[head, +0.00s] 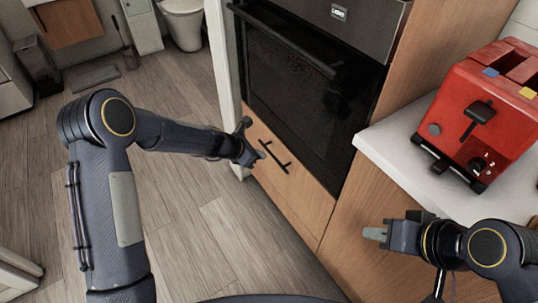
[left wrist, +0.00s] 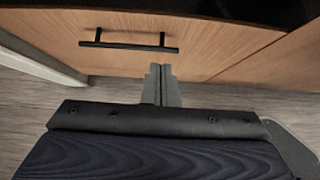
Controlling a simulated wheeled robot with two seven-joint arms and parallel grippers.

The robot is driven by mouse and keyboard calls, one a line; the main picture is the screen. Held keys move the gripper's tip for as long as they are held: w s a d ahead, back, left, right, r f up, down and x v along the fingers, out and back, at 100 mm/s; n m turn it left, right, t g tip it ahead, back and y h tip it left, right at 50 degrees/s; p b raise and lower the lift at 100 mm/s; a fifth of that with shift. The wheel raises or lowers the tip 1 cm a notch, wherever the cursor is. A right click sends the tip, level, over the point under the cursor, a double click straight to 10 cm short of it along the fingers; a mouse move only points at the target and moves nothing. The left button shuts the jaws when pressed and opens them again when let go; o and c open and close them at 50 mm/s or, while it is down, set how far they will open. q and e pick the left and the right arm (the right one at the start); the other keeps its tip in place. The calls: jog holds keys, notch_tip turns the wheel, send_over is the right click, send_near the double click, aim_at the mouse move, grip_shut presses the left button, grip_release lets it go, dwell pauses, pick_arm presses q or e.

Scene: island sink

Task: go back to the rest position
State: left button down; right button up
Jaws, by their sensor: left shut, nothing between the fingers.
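My left gripper (head: 259,157) is stretched out in front of the wooden drawer under the oven, close to the drawer's black bar handle (head: 273,156). In the left wrist view its fingers (left wrist: 160,85) are together with nothing between them, below and to the right of the handle (left wrist: 129,46). My right gripper (head: 376,234) is at the lower right of the head view, in front of the wooden cabinet side. Its fingertips point left, and I cannot tell whether they are apart.
A black oven (head: 300,90) stands above the drawer (head: 290,200). A red toaster (head: 478,115) sits on the white counter (head: 400,150) above my right arm. Open wooden floor (head: 190,225) lies left of the drawer. A toilet (head: 184,22) and a bin (head: 38,65) are far back.

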pick_arm(q)
jog(key=s+a+r+m, duration=0.5)
jog(key=s+r, duration=0.1)
jog(key=r, duration=0.3)
jog(key=s+a+r+m, duration=0.4)
jog(key=s+r+m, duration=0.2)
jog(key=r, duration=0.4)
jog(key=s+a+m+y, duration=0.1)
jog(key=s+a+m, duration=0.25)
jog(key=s, duration=0.45)
jog(key=s+a+m+y, duration=0.1)
jog(key=s+a+m, duration=0.1)
jog(key=s+m, duration=0.45)
jog(key=s+a+m+y, duration=0.2)
jog(key=s+a, duration=0.1)
jog(key=s, duration=0.6)
notch_tip(320, 180, up, 13)
jog(key=p, duration=1.2)
jog(key=shift+d+t, duration=0.15)
jog(key=shift+t, duration=0.15)
